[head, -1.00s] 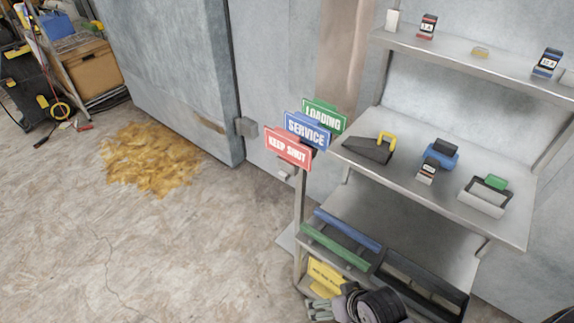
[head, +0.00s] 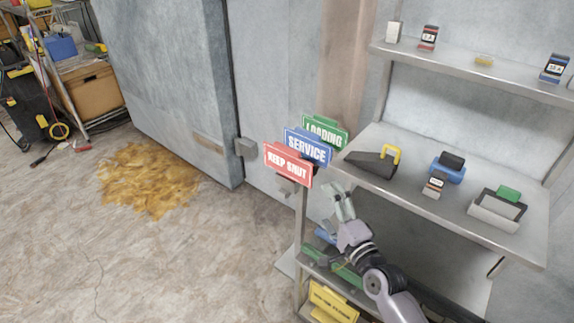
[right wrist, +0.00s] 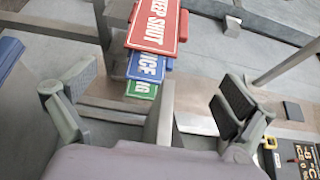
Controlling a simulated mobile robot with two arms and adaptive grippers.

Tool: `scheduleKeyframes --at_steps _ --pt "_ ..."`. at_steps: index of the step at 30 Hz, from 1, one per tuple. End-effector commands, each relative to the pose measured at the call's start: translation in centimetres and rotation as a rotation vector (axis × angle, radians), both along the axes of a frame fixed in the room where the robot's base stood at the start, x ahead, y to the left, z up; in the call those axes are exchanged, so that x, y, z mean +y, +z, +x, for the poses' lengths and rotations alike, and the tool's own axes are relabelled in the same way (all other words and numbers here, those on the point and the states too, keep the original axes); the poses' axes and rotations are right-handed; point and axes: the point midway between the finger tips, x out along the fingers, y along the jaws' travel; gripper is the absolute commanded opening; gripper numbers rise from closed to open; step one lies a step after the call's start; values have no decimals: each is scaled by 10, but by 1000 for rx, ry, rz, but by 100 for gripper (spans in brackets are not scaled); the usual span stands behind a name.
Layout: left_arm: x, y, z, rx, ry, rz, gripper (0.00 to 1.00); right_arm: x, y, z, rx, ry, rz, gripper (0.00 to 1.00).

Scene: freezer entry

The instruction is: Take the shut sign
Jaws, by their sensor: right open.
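The red KEEP SHUT sign (head: 288,163) is at the front of a row of three signs at the shelf's left edge. Behind it are the blue SERVICE sign (head: 308,147) and the green LOADING sign (head: 326,131). In the right wrist view the red sign (right wrist: 156,24) shows at the top, ahead of the fingers. My right gripper (head: 341,202) is open and empty, below and right of the signs, apart from them. Its spread fingers also show in the right wrist view (right wrist: 155,105). My left gripper is not in view.
The metal shelf (head: 400,195) holds a black wedge with yellow handle (head: 376,162), blue item (head: 449,168) and grey item with green top (head: 498,209). A yellow sign (head: 332,303) is low down. A yellow-brown patch (head: 150,180) lies on otherwise open floor at left.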

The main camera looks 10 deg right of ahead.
Motion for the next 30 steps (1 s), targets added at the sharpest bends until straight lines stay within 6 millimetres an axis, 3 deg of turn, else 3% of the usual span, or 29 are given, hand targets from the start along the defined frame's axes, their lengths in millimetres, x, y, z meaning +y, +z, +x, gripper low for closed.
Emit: scheduleKeyframes --at_steps 9,21,24,30 --pt "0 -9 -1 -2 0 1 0 13 -1 66 0 1 -2 100" --pt "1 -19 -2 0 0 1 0 23 -2 101 1 2 -2 100" --pt "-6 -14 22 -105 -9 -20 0 26 -3 113 1 2 -4 100" --pt "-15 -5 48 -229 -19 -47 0 29 -2 130 1 2 -4 100"
